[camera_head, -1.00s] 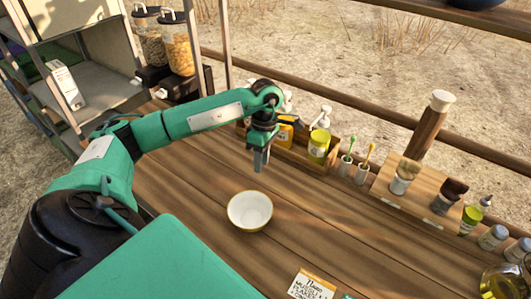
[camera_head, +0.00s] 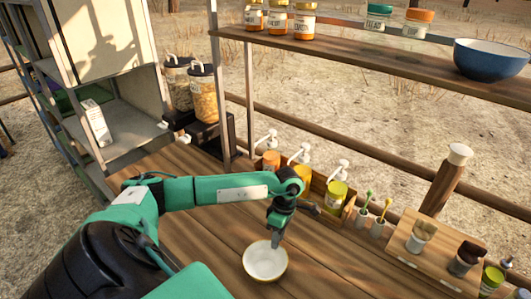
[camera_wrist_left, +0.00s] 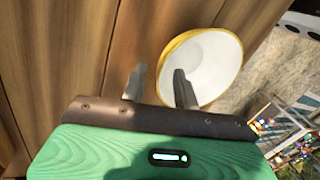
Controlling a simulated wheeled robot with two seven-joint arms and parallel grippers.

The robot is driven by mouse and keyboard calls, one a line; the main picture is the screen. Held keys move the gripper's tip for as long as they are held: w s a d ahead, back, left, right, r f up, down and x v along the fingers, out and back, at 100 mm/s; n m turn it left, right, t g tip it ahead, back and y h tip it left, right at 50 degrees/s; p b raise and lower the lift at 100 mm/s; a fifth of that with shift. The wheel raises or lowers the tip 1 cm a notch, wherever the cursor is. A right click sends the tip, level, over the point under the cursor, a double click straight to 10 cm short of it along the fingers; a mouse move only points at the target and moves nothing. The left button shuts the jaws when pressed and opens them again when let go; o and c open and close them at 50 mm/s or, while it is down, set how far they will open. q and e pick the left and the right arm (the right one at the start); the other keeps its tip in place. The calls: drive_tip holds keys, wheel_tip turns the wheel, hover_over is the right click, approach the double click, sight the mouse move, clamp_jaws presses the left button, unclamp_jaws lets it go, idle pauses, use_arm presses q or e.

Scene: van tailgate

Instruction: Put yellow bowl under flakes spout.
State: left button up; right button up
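The yellow bowl (camera_head: 265,262), white inside with a yellow rim, stands upright on the wooden counter. My left gripper (camera_head: 276,240) points down at the bowl's far right rim. In the left wrist view the gripper's two fingers (camera_wrist_left: 159,70) are apart, with the near rim of the bowl (camera_wrist_left: 208,66) between them or just beyond; I cannot tell whether they touch it. Two clear dispensers with black lids stand at the back left, a left one (camera_head: 178,88) and a right one (camera_head: 203,95) with golden contents, on dark bases. Their spouts are not clear. My right gripper is out of view.
A wooden box of pump bottles (camera_head: 337,195) stands behind my left gripper. Toothbrush cups (camera_head: 378,228) and a board with brushes (camera_head: 425,250) are to the right. A shelf with jars and a blue bowl (camera_head: 490,60) hangs above. Counter between bowl and dispensers is mostly clear.

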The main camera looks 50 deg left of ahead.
sight(265, 264)
use_arm(q)
drive_tip(key=shift+p+x, duration=0.7)
drive_tip(key=shift+x, duration=1.15)
drive_tip(key=shift+s+a+r, duration=0.1)
drive_tip(key=shift+s, duration=0.05)
clamp_jaws()
